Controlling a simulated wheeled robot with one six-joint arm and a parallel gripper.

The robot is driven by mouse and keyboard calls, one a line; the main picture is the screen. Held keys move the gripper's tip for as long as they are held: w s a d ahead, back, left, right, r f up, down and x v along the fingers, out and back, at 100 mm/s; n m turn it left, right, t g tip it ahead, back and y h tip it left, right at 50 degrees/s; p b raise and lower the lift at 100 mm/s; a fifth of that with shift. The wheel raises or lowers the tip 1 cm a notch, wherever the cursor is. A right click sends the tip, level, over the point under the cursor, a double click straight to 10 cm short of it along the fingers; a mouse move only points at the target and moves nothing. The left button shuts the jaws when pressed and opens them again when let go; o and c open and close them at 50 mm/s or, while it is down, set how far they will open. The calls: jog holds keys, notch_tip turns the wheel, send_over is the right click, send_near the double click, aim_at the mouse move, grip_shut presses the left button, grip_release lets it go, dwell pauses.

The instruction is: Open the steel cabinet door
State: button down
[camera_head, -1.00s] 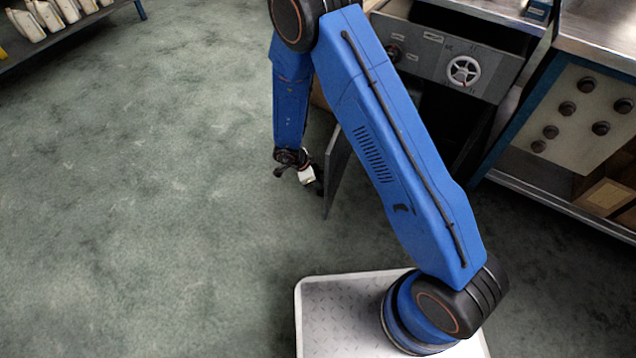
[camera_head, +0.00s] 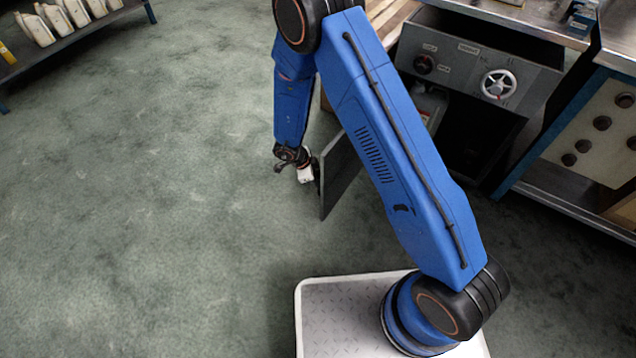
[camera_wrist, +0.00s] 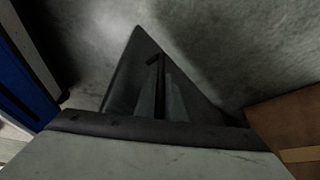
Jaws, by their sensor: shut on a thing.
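The steel cabinet (camera_head: 535,82) stands at the upper right in the head view, under a bench top. Its door (camera_head: 343,178) is a grey panel swung out from the front, standing well open. My gripper (camera_head: 312,174) is at the door's outer edge, shut on the door handle; the handle is mostly hidden in the head view. In the wrist view a dark upright handle bar (camera_wrist: 157,72) shows between my fingers (camera_wrist: 160,102), with the grey door panel (camera_wrist: 128,72) behind it. My arm hides part of the cabinet front.
A grey container (camera_head: 430,104) is partly visible inside the cabinet. The cabinet's upper panel bears a white handwheel (camera_head: 498,84) and a dark knob (camera_head: 425,64). A blue-framed workbench (camera_head: 548,135) stands at right. A shelf with white bottles (camera_head: 36,30) is at upper left. The floor at left is clear.

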jog(key=c, duration=1.8)
grip_release()
jog(key=shift+c, duration=0.2)
jog(key=v, duration=1.7)
jog(key=shift+r, duration=0.25)
jog(key=shift+w, duration=0.1)
